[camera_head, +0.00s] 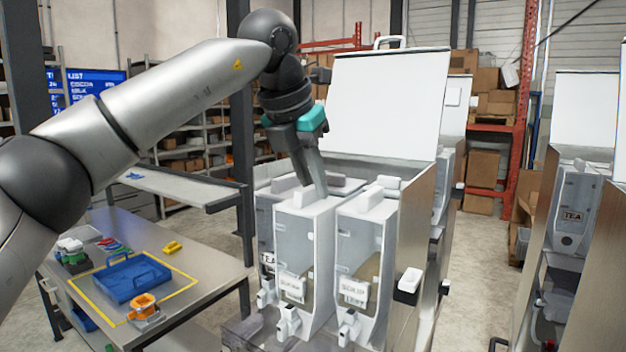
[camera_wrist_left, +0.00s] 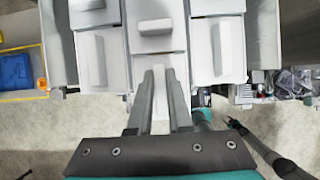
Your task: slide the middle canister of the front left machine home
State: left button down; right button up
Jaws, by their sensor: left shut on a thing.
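The front left machine (camera_head: 417,190) stands with its white lid (camera_head: 385,100) raised and several grey canisters inside. The middle canister (camera_head: 304,250) stands farther forward than the canister marked TEA (camera_head: 266,225) on its left. The right canister (camera_head: 360,250) is beside it. My left gripper (camera_head: 312,190) reaches down onto the middle canister's top and is shut on its ridge-like handle. In the left wrist view the fingers (camera_wrist_left: 160,85) flank this pale handle (camera_wrist_left: 160,110). Another block-like handle (camera_wrist_left: 155,27) lies behind it in the same column.
A workbench (camera_head: 215,235) on the left carries a blue tray (camera_head: 122,280) and small parts. A grey shelf (camera_head: 180,187) sits above its far side. Another machine (camera_head: 575,215) stands at the right, with open floor (camera_head: 480,260) between the machines.

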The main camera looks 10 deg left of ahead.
pick_arm(q)
jog(key=shift+f, duration=0.15)
jog(key=c, duration=0.8)
grip_release()
jog(key=shift+o, duration=0.2)
jog(key=shift+f, duration=0.1)
jog(key=v, duration=1.5)
jog(key=shift+b, duration=0.4)
jog(key=shift+s, duration=0.1)
jog(key=shift+c, duration=0.2)
